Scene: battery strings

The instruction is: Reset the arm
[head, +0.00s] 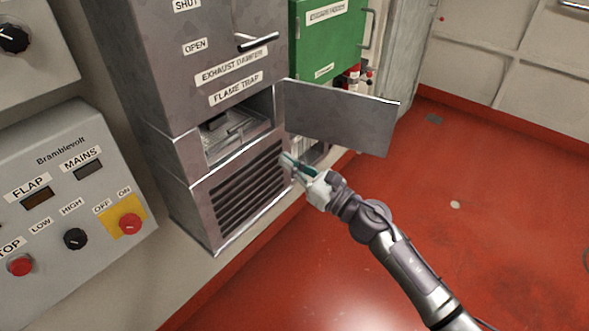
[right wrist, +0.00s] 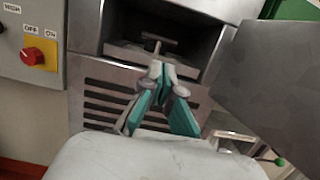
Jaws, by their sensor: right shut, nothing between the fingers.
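My right gripper (head: 287,160) is shut and empty. It is in front of the grey cabinet's louvred lower panel (head: 250,192), just below the open flame trap compartment. In the right wrist view its fingertips (right wrist: 157,68) meet in front of the compartment opening. My right arm reaches in from the lower right of the head view. The compartment's door (head: 340,118) stands swung open to the right, above the gripper. Inside the compartment (head: 235,130) a grey tray-like part with a raised handle shows. My left gripper is out of view.
A control panel (head: 65,190) with a red knob (head: 130,223) on a yellow plate stands at left. The exhaust damper lever (head: 258,42) is above the compartment. A green cabinet (head: 325,40) hangs behind the open door. The red floor (head: 480,220) at right is mostly clear.

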